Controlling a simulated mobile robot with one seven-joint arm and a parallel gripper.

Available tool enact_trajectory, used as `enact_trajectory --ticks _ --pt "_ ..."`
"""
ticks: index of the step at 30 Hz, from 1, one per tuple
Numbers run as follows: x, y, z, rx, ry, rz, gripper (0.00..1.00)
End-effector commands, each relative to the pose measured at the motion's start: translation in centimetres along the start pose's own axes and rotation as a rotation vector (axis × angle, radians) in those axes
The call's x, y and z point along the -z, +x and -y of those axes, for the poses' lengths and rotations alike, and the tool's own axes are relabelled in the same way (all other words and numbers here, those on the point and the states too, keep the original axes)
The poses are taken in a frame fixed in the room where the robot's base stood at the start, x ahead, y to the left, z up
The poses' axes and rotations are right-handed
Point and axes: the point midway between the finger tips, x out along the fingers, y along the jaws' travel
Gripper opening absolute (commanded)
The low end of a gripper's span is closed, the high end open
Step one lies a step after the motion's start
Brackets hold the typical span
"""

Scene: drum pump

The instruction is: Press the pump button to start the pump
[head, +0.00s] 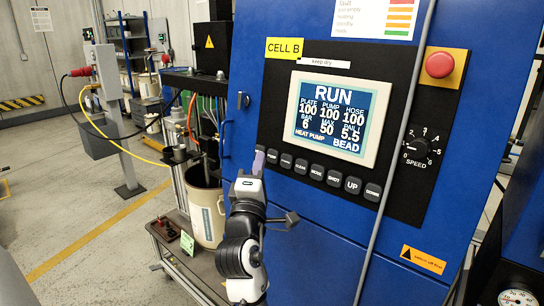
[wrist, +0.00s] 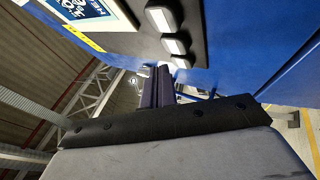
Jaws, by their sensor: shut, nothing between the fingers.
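The blue cabinet carries a black control panel (head: 258,115) with a lit screen (head: 333,118) reading RUN, with HEAT PUMP and BEAD along its bottom. In the wrist view the closed fingers (wrist: 157,85) reach toward the panel beside several pale buttons (wrist: 173,44). Contact cannot be told.
A red mushroom button (head: 440,65) on a yellow plate and a speed dial (head: 415,148) sit on the panel's right. A grey conduit (head: 398,150) crosses the cabinet front. A cream drum (head: 206,215) stands on a cart at left.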

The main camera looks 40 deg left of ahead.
Motion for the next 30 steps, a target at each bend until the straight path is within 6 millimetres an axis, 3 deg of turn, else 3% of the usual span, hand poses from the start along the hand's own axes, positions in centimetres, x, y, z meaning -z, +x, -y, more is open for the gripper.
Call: enact_trajectory --ticks 12,30 --pt "2.0 -2.7 -2.0 0.001 0.002 -0.002 0.0" --pt "2.0 -2.7 -2.0 0.001 0.001 -0.001 0.0"
